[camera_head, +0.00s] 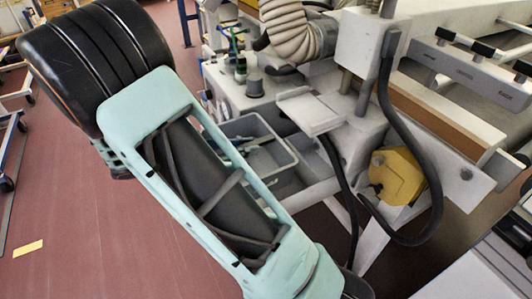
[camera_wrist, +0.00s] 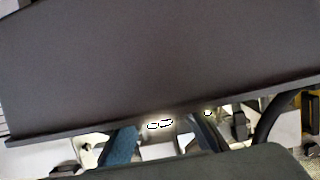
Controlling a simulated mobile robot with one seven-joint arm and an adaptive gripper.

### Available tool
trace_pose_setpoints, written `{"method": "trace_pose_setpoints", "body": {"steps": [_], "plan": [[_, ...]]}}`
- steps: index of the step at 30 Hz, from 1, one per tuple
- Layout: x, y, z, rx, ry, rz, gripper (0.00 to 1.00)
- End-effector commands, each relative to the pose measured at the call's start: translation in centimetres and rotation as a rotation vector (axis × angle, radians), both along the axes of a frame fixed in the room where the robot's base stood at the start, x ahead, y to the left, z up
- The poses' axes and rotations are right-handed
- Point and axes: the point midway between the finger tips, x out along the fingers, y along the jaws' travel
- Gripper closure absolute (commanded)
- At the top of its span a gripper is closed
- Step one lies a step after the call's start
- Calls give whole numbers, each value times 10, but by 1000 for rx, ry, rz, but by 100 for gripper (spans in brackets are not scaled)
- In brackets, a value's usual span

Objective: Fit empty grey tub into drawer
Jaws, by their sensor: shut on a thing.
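A grey open-topped tub (camera_head: 246,129) shows in the head view, partly hidden behind my arm. My gripper is hidden behind my arm in the head view. In the wrist view, parts of my gripper (camera_wrist: 162,138) show below a broad dark surface that fills most of the picture, likely the tub's wall seen close. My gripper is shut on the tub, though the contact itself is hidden.
A ribbed beige hose (camera_head: 290,32) and a small pale plate (camera_head: 310,112) are close above the tub. Black cables (camera_head: 432,170) hang to the right, beside a yellow part (camera_head: 397,177). The red floor (camera_head: 110,220) is mostly clear at left.

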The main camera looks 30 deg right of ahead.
Motion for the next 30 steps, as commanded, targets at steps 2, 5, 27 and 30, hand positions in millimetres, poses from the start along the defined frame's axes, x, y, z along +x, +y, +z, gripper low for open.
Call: {"method": "trace_pose_setpoints", "body": {"steps": [2,5,27,30], "plan": [[0,-20,-1,0,-1,-4,100],[1,-37,0,0,0,-2,100],[3,-60,-35,-1,0,1,100],[3,-60,-36,-1,0,1,100]]}}
